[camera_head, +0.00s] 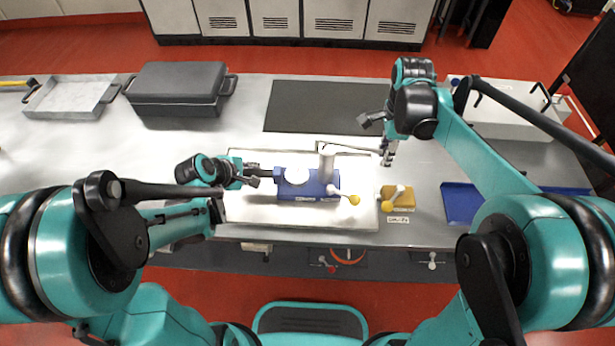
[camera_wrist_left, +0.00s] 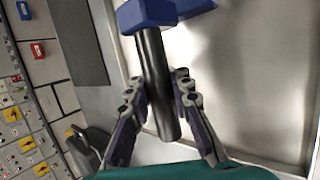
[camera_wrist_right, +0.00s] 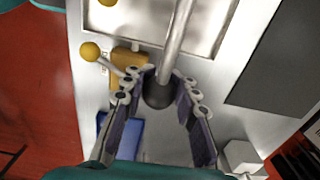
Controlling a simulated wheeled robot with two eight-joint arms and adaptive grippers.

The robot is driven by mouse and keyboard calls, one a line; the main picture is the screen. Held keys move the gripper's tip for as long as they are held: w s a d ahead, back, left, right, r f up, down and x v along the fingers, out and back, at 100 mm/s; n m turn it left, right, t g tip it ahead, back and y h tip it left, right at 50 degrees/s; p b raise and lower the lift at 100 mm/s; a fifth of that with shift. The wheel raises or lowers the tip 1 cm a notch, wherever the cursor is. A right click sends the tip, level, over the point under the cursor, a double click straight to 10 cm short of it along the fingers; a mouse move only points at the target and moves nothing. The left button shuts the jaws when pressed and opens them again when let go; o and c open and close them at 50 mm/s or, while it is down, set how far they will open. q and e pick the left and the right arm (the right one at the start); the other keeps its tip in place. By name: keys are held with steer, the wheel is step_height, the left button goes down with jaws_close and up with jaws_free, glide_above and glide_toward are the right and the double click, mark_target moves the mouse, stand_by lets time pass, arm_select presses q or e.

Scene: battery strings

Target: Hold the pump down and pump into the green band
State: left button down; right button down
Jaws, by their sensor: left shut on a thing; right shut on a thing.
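The blue pump (camera_head: 318,186) sits on a bright metal tray (camera_head: 280,213) at the middle of the bench. Its round white gauge (camera_head: 297,174) faces up; its band and needle are too small to read. My left gripper (camera_head: 252,175) is shut on the pump's black side handle (camera_wrist_left: 153,70), with the blue body just beyond the fingers. My right gripper (camera_head: 387,157) is shut on the black end grip (camera_wrist_right: 158,92) of the silver pump lever (camera_head: 355,149), which stretches right from the pump's post. A yellow-knobbed small lever (camera_head: 353,199) sticks out at the pump's front right.
A yellow block (camera_head: 398,202) with its own knobbed lever stands right of the pump. A blue tray (camera_head: 460,203) lies further right. A dark mat (camera_head: 325,107) lies behind the pump. A dark case (camera_head: 178,87) and a shallow metal tray (camera_head: 72,98) stand at the back left.

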steer(key=shift+a+f, duration=0.15)
steer(key=shift+f, duration=0.45)
steer(key=shift+r, duration=0.1)
steer(key=shift+d+r, duration=0.2)
steer(key=shift+r, duration=0.8)
steer(key=shift+d+r, duration=0.2)
steer(key=shift+r, duration=0.8)
steer(key=shift+w, duration=0.1)
